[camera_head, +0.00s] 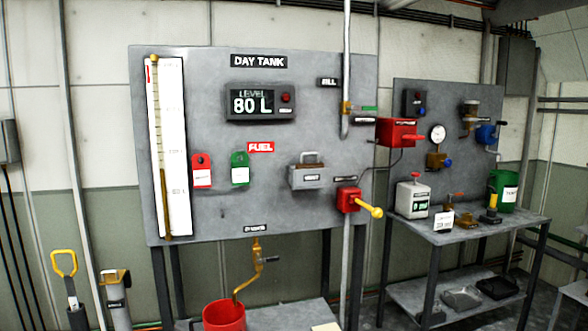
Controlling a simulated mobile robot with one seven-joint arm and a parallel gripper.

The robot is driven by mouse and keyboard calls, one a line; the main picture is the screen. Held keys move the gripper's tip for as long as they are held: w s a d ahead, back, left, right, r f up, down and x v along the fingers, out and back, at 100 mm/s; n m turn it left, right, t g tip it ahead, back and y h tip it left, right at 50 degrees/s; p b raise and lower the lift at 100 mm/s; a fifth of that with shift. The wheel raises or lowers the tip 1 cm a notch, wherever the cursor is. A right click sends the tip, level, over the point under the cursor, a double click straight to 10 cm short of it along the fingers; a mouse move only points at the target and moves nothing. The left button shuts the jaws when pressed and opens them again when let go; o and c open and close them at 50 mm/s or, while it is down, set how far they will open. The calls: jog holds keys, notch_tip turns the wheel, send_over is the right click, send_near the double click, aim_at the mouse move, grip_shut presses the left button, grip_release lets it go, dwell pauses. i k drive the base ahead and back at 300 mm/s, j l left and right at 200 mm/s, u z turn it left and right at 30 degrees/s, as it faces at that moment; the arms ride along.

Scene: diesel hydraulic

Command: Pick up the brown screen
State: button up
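No thing here is plainly a brown screen. A grey box labelled VENT (308,181) on the large panel has a brown strip (310,166) along its top, under a grey handle; I cannot tell whether this is the screen. Small brown or brass parts also show on the right: a fitting (435,160) on the smaller panel and an item (467,223) on the workbench. A dark display (259,102) on the large panel reads LEVEL 80 L. My gripper is not in view.
The large grey panel (225,215) carries red and green tags, a yellow-handled red valve (357,202) and a sight gauge (170,150). A red bucket (224,316) stands below. The workbench (470,232) holds a white can (412,199) and a green container (503,192).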

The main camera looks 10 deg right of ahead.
aim_at(317, 164)
jog(key=i+l+u, duration=0.15)
jog(key=i+l, duration=0.6)
jog(key=i, duration=0.1)
